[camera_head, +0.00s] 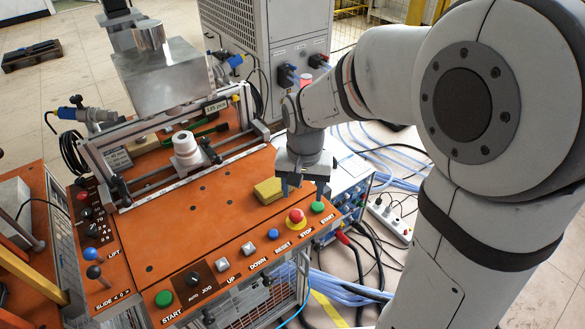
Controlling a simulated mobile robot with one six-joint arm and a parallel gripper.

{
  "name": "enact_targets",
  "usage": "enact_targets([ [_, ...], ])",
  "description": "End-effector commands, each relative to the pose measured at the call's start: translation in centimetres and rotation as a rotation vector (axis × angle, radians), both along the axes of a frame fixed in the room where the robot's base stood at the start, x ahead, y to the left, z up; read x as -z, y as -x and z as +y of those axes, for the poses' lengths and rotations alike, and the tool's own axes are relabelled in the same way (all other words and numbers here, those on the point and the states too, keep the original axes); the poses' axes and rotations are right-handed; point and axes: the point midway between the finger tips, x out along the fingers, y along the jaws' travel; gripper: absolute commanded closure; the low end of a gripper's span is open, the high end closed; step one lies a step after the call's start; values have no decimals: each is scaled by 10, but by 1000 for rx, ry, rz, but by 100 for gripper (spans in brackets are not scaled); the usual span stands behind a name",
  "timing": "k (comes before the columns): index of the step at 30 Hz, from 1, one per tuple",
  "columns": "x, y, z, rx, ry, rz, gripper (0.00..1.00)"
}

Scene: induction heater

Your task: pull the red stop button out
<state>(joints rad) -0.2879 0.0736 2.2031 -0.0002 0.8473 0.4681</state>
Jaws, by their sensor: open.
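The red stop button (296,216) sits on a yellow base near the right end of the orange panel's front row, with the label STOP beside it. My gripper (303,192) points down above the panel, just behind the button in the picture. Its two dark fingers are apart, with nothing seen between them. The fingers look close to the button but not around it. Whether a fingertip touches the panel cannot be told.
A green start button (318,207) is close on the right, and a blue reset button (273,234) is on the left. A yellow block (268,190) lies left of my gripper. A metal box (172,75) stands over the rear fixture. Cables lie on the floor at right.

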Motion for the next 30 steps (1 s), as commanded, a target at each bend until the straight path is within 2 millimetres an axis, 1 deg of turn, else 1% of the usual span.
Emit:
enact_targets([
  [1, 1, -3, 7, 4, 2, 10, 44],
  [3, 5, -6, 11, 11, 4, 16, 44],
  [7, 18, -7, 14, 17, 6, 21, 44],
  [15, 61, -6, 13, 15, 6, 22, 44],
  [18, 73, -6, 13, 15, 6, 21, 44],
  [23, 83, -6, 13, 14, 6, 18, 44],
  [30, 84, -7, 14, 14, 5, 17, 44],
])
